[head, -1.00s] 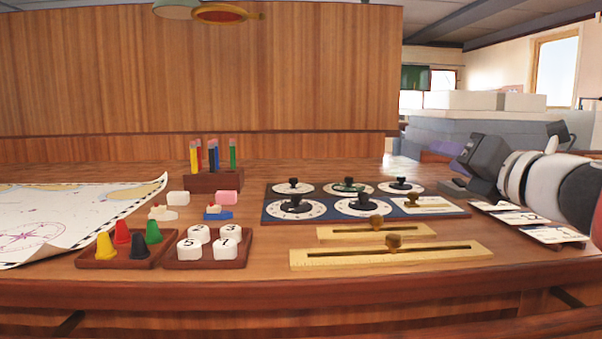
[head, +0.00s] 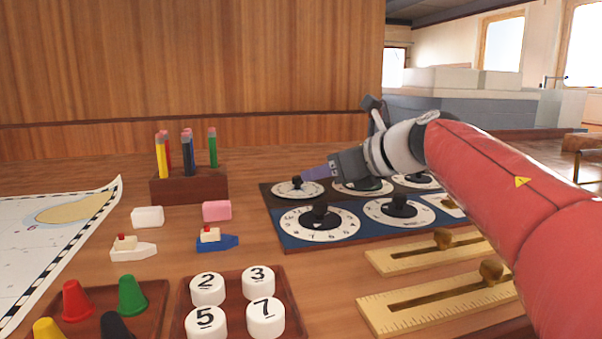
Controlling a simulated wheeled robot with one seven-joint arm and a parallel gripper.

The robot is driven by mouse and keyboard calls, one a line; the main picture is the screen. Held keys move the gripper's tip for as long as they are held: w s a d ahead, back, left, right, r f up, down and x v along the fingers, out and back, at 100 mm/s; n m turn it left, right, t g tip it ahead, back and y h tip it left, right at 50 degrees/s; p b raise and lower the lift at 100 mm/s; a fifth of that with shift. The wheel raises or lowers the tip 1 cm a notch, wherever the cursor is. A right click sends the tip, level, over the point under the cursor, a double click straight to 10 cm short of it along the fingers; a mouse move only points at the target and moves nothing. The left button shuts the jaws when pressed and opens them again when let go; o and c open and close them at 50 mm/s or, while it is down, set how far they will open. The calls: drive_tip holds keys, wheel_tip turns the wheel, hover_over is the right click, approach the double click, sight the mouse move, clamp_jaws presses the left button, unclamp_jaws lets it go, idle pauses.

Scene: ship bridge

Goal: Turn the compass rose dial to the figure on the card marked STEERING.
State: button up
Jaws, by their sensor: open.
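Several round dials with black knobs sit in two rows on a panel. The back-left dial (head: 297,191) is white with small marks. The back-middle dial (head: 352,188) is partly covered by my gripper, and I cannot make out a compass rose on any dial for certain. The front-left dial (head: 320,228) has large figures, and the front-right dial (head: 402,215) is similar. My gripper (head: 308,174) is open, pointing left, with its tips close to the back-left dial's knob; touching or apart, I cannot tell. The card marked STEERING cannot be made out.
Two brass sliders (head: 385,262) lie in front of the panel, under my arm. Trays of numbered white pieces (head: 265,318) and coloured cones (head: 131,296), toy boats, a pencil block (head: 188,188) and a chart (head: 40,225) are to the left.

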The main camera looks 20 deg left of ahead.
sight(299, 177)
drive_tip(key=shift+x, duration=2.35)
drive_tip(key=shift+c, duration=0.2)
clamp_jaws()
drive_tip(key=shift+s+a+m+t+h, duration=0.15)
drive_tip(key=shift+m+t+h, duration=0.15)
drive_tip(key=shift+m+t, duration=0.2)
drive_tip(key=shift+s+a+m+t+h, duration=0.15)
drive_tip(key=shift+m+t+h, duration=0.15)
drive_tip(key=shift+m+t, duration=0.2)
drive_tip(key=shift+f+m+t+h, duration=0.1)
drive_tip(key=shift+m+t+h, duration=0.8)
drive_tip(key=shift+m+t, duration=0.25)
drive_tip(key=shift+o, duration=0.2)
unclamp_jaws()
